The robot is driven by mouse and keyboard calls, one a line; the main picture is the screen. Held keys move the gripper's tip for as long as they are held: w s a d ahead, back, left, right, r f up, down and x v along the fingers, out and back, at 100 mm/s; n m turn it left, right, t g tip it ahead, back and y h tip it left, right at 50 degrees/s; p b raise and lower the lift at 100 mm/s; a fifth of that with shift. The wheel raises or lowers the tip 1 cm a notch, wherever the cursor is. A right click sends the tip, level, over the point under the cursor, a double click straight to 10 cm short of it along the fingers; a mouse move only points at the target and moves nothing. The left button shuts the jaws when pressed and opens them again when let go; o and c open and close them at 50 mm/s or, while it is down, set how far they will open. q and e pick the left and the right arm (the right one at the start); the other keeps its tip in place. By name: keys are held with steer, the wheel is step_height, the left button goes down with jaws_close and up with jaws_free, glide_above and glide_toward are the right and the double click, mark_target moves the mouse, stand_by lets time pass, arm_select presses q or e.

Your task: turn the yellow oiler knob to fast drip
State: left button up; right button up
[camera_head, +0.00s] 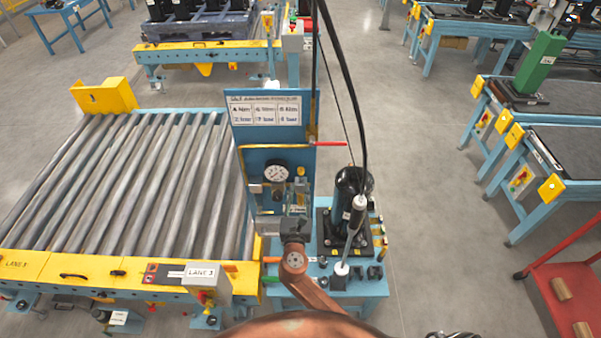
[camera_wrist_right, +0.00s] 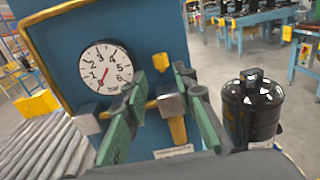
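In the right wrist view a yellow lever-shaped piece (camera_wrist_right: 178,129) hangs below a grey metal block on a brass-yellow pipe; I take it for the oiler knob. My right gripper (camera_wrist_right: 165,88) is open, its green fingers on either side of the block and pipe. I cannot tell whether they touch them. In the head view the right gripper (camera_head: 296,208) is in front of the blue panel's lower fittings and hides part of them. The knob cannot be made out clearly there. My left gripper is not in view.
A round white gauge (camera_wrist_right: 106,66) sits on the blue panel (camera_head: 267,134), left of the fingers. A black cylinder (camera_wrist_right: 252,108) stands to the right. A red lever (camera_head: 330,144) sticks out from the panel's side. The roller conveyor (camera_head: 130,180) lies left; open floor lies right.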

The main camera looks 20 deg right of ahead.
mark_target(301, 173)
steer(key=x, duration=0.7)
steer(key=shift+r+p, duration=0.1)
steer(key=shift+p, duration=0.3)
steer(key=shift+w+d, duration=0.1)
steer(key=shift+w, duration=0.2)
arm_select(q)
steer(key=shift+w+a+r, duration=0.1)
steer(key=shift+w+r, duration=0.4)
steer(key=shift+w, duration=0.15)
arm_select(e)
jaws_close()
